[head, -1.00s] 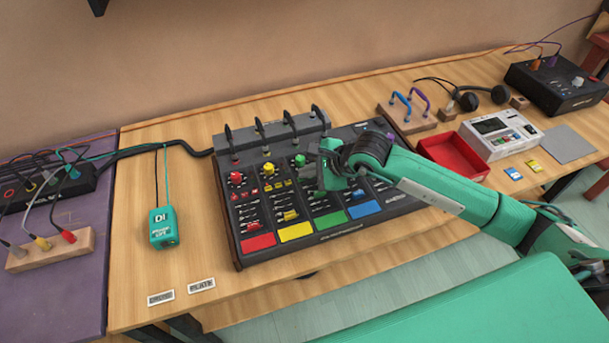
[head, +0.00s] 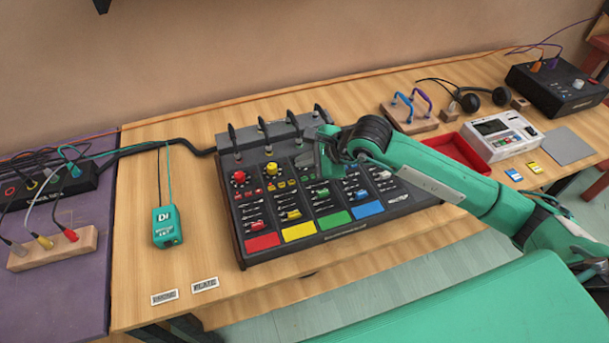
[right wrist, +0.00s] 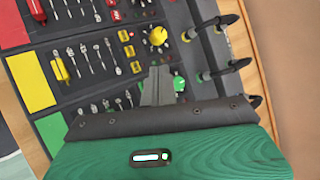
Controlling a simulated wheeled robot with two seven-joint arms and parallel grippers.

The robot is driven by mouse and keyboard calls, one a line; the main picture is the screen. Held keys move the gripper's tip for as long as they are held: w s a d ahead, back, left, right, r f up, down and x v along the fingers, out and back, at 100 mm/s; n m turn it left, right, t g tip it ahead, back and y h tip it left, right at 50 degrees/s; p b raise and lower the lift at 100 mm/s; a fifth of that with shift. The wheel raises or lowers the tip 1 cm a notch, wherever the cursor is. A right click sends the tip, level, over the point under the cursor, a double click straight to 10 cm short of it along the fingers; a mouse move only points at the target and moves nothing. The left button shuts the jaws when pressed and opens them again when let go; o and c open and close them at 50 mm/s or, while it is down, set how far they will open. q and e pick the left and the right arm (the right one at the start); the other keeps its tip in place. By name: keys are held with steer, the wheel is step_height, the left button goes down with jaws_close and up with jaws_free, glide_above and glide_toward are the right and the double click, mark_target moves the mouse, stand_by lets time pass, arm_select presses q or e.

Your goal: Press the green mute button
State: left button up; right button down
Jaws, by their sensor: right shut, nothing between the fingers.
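The black mixer (head: 256,208) lies on the wooden table, with colored strips, faders, knobs and small buttons in columns. Its green column ends in a green strip (head: 333,220), also in the right wrist view (right wrist: 50,131). My right gripper (head: 318,168) is over the green column and hides its buttons in the head view. In the right wrist view its grey fingers (right wrist: 159,72) are shut and empty, beside the green knob (right wrist: 179,84). The green mute button is hidden there, behind the fingers or the gripper body. Whether the fingertips touch the panel I cannot tell. My left gripper is not in view.
Black cable plugs (head: 263,131) stand up along the mixer's back edge, close to my right gripper. The yellow knob (right wrist: 158,36) and yellow buttons (right wrist: 128,51) are in the adjoining column. A teal DI box (head: 166,227) stands to the left. A red tray (head: 457,149) is at right.

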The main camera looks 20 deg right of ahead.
steer(key=shift+w+a+r, duration=0.1)
steer(key=shift+a+r, duration=0.05)
steer(key=shift+r, duration=0.65)
arm_select(q)
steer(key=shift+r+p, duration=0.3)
steer(key=shift+p, duration=0.1)
arm_select(e)
steer(key=shift+r, duration=0.2)
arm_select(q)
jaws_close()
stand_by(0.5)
